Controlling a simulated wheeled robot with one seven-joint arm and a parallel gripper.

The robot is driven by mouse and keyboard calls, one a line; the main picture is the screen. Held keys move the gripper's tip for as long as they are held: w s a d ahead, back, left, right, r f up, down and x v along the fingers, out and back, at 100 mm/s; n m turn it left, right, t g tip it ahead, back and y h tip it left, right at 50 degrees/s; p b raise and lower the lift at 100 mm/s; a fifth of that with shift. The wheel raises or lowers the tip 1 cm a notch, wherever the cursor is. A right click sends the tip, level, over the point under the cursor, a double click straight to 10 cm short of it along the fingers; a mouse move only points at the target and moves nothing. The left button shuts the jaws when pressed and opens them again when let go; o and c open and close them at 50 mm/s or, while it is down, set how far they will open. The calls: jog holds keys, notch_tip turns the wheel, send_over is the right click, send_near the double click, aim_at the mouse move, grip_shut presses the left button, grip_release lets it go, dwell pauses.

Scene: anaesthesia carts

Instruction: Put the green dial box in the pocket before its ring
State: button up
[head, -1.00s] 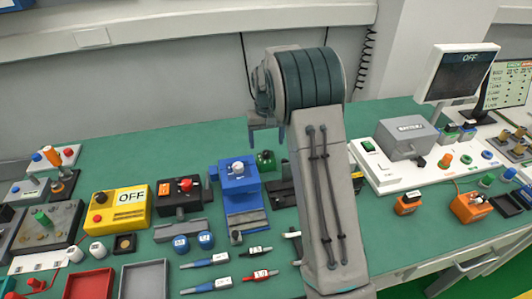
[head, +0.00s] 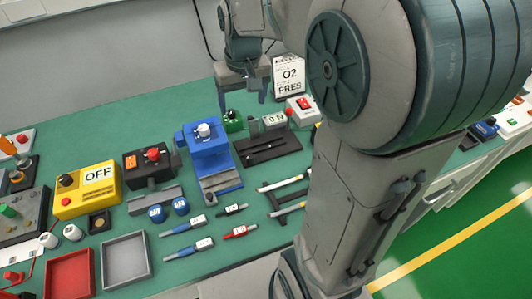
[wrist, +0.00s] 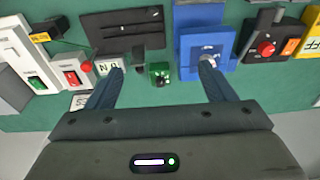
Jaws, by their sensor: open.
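The green dial box (head: 232,121) is a small green block with a dark knob on top. It stands on the green bench, right of and behind the blue device (head: 207,150). My gripper (head: 242,97) is open and empty, pointing down above and behind the box in the head view. In the wrist view the green box (wrist: 160,74) lies between the two spread fingers (wrist: 163,68), apart from both. I cannot make out the pocket or its ring; my arm hides much of the right side.
A small grey display box (head: 274,121) stands close right of the green box. A white box with a red switch (head: 302,110) and the O2 PRES sign (head: 289,75) stand beyond it. A black slotted plate (head: 268,147) lies in front. Grey (head: 126,259) and red (head: 69,275) trays lie front left.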

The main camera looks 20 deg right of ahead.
jog(key=s+f+t, duration=0.1)
jog(key=s, duration=1.4)
jog(key=shift+s+a+f, duration=0.3)
jog(key=shift+o, duration=0.4)
jog(key=shift+s+f, duration=0.1)
jog(key=shift+s, duration=0.1)
jog(key=m+g+b, duration=0.3)
jog(key=m, duration=1.5)
send_over(231, 111)
notch_tip(231, 111, down, 6)
notch_tip(231, 111, down, 13)
jog(key=shift+s+f+p, duration=0.1)
jog(key=shift+f+p, duration=0.1)
jog(key=shift+p, duration=0.4)
jog(key=shift+r, duration=0.1)
jog(key=c, duration=1.6)
